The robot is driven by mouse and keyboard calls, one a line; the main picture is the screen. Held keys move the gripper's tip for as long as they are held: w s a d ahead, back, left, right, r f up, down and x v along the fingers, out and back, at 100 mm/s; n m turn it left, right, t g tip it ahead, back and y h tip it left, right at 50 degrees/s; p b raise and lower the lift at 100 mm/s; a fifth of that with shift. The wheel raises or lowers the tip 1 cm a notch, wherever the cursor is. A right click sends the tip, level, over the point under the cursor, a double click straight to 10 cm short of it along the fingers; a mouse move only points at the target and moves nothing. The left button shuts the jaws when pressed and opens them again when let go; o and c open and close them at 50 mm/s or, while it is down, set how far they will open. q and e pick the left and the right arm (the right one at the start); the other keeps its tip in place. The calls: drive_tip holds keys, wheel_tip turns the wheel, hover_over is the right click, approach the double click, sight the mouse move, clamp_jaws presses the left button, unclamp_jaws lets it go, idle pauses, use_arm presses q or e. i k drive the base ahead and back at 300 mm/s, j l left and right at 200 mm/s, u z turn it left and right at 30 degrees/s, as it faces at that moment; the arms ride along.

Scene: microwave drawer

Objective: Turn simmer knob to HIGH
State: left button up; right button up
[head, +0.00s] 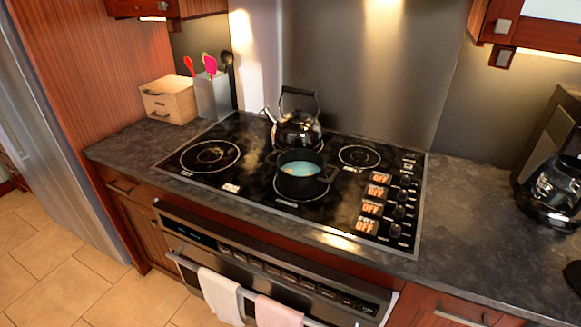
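The black glass cooktop (245,200) is set in the counter. Along its right side runs a column of several black knobs, among them an upper one (405,181) and the lowest one (395,230). Beside them are glowing orange labels that read OFF, such as the lowest label (366,226). The small names above the OFF words are too small to read, so I cannot tell which knob is the simmer knob. Neither of my grippers is in view, and nothing touches the knobs.
A black pot (300,184) with blue contents and a dark kettle (298,132) stand on the cooktop, left of the knobs. A coffee maker (555,180) stands at the right. Towels (222,296) hang on the oven front. The counter (460,230) right of the knobs is clear.

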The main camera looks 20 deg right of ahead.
sight(398, 212)
drive_tip(key=z, duration=1.35)
drive_tip(key=l, duration=0.3)
drive_tip(key=i+z, duration=0.05)
